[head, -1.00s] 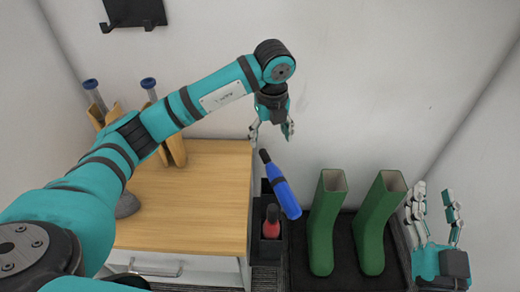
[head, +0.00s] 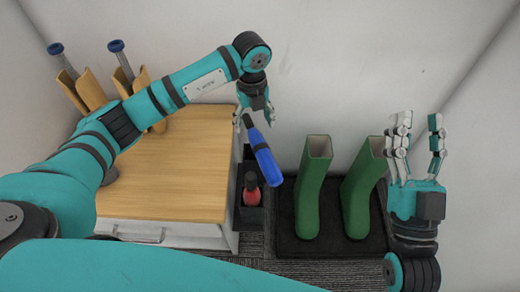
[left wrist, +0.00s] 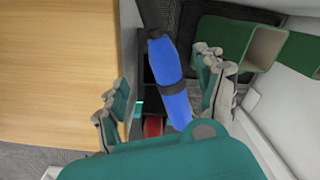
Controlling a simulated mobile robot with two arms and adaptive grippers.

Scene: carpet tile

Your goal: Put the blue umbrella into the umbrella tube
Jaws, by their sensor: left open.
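A black holder (head: 249,218) beside the cabinet holds a red umbrella (head: 251,189). The blue umbrella partly covers the holder, and I cannot tell where its lower end rests. My right gripper (head: 420,128) is open and empty at the right.
A wooden-topped cabinet (head: 180,190) stands left of the holder. On its back left are brown holders (head: 87,90) with blue-capped bottles or tubes. Green boots (head: 307,195) stand on a black tray (head: 335,245) to the right. A white wall closes the back.

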